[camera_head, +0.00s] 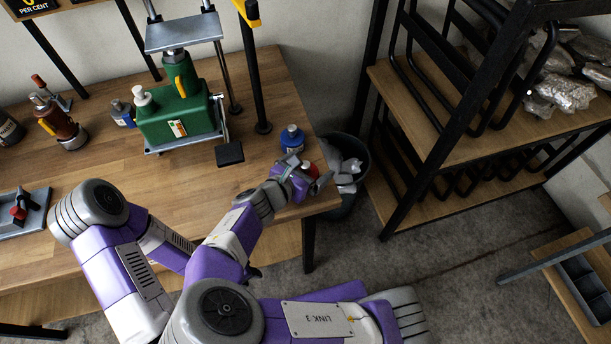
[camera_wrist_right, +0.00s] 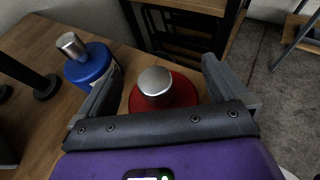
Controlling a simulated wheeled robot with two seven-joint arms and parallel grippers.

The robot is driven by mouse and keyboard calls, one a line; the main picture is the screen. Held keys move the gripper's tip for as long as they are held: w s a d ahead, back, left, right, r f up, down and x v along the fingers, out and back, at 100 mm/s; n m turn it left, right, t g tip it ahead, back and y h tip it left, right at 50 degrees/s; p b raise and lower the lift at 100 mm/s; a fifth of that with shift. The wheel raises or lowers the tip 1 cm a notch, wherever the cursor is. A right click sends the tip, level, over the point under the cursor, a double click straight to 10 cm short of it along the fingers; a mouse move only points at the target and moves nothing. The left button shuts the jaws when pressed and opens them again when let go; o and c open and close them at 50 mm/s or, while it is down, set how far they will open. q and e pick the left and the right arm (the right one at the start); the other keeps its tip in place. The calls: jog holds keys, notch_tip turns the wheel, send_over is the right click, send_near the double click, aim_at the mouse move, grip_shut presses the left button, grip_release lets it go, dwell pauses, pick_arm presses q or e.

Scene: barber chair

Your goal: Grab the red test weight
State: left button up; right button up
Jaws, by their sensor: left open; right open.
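The red test weight (camera_head: 309,168) stands near the front right corner of the wooden workbench, partly hidden by my right gripper (camera_head: 307,173) in the head view. In the right wrist view, the weight (camera_wrist_right: 178,97) shows a silver knob on a red round body, between the two open fingers of my right gripper (camera_wrist_right: 160,72). I see a gap at each side of it; its lower front is hidden by the gripper's body. My left arm comes in from the left, and its gripper is hidden behind my right arm.
A blue weight (camera_head: 292,139) stands close behind the red one, left of the gripper in the wrist view (camera_wrist_right: 92,68). A green machine (camera_head: 178,118) is further left on the workbench (camera_head: 100,150). A dark bin (camera_head: 352,152) and a shelf rack (camera_head: 440,150) are to the right.

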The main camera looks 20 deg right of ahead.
grip_shut()
jog(key=shift+r, duration=0.1)
dwell(0.5)
